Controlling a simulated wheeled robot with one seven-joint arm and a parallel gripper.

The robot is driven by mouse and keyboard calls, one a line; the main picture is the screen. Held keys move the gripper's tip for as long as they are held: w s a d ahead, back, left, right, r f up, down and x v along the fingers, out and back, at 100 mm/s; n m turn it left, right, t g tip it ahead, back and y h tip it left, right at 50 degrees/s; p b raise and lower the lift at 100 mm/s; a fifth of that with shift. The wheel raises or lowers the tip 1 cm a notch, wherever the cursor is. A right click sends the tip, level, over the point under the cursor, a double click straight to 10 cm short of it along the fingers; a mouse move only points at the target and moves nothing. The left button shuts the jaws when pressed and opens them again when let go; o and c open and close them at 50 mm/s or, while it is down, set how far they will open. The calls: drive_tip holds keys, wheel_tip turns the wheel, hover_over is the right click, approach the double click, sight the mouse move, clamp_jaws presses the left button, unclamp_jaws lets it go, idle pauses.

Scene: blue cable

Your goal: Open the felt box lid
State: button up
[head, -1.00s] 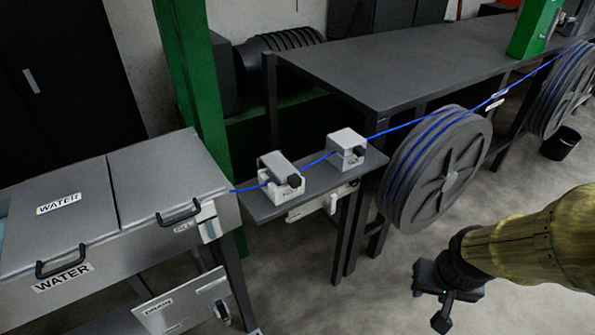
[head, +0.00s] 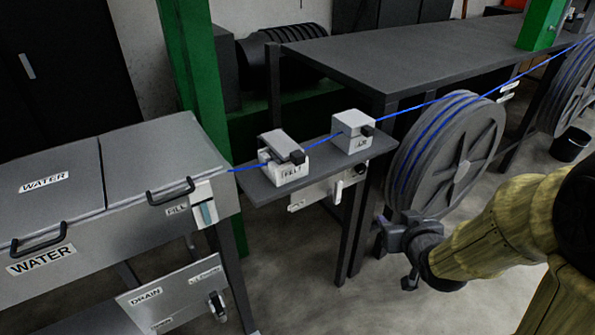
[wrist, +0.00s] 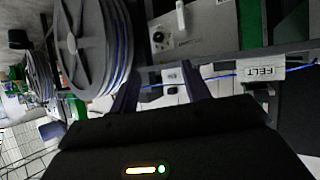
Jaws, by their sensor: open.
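The felt box (head: 288,172) is a small white box labelled FELT on a narrow grey shelf in the head view. Its grey lid (head: 281,144) sits tilted on top, with a dark knob (head: 297,157) at its right front. The blue cable (head: 321,140) runs through the box. In the wrist view the felt box (wrist: 260,72) shows at the upper right, turned on its side. My gripper (head: 393,245) is low and to the right of the box, apart from it, in front of the large reel. In the wrist view its fingers are spread and empty.
A similar white box (head: 353,132) stands right of the felt box on the same shelf (head: 263,190). A large grey reel (head: 447,165) is close behind my gripper. A grey water tank (head: 75,200) with black handles stands at the left. The floor in front of the shelf is clear.

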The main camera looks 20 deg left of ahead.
sight(301, 160)
drive_tip(key=s+a+r+n+t+y+b, duration=0.1)
drive_tip(key=s+a+n+y+b, duration=0.1)
drive_tip(key=a+y+b, duration=0.2)
drive_tip(key=s+a+n+t+y+b, duration=0.2)
drive_tip(key=a+y+b, duration=0.3)
drive_tip(key=a+y, duration=0.3)
drive_tip(key=shift+a+r+n+y, duration=0.25)
drive_tip(key=shift+r+n+y, duration=0.1)
drive_tip(key=shift+n+y, duration=0.35)
drive_tip(key=p+x, duration=0.3)
drive_tip(key=x, duration=1.4)
drive_tip(key=shift+w+a+f, duration=0.1)
drive_tip(key=shift+w+a, duration=0.05)
drive_tip(key=shift+w, duration=0.1)
drive_tip(key=shift+c, duration=0.5)
clamp_jaws()
